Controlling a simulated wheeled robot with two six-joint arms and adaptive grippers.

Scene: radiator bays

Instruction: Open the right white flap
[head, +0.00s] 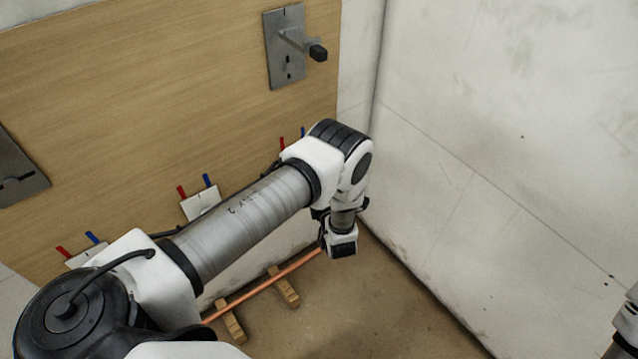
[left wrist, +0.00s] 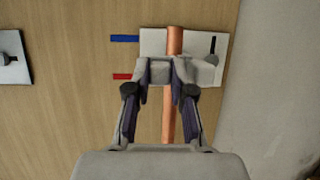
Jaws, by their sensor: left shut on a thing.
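The right white flap (left wrist: 153,44) lies behind the fingers in the left wrist view, with a blue tag (left wrist: 125,38) and a red tag (left wrist: 122,76) at its left edge and a dark slot at its right. In the head view my arm hides most of it. My left gripper (left wrist: 170,78) is shut on a copper pipe (left wrist: 174,42), which runs between its fingers and overlaps the flap. Whether pipe and flap touch cannot be told. The pipe (head: 250,293) also shows in the head view. My left fingers are hidden there. My right gripper is out of view.
Two more white flaps, a middle one (head: 200,203) and a left one (head: 84,256), sit on the wooden panel (head: 150,90). A metal plate (head: 285,15) with a lever is above. Wooden blocks (head: 284,287) lie below the pipe. A pale wall (head: 520,150) closes the right side.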

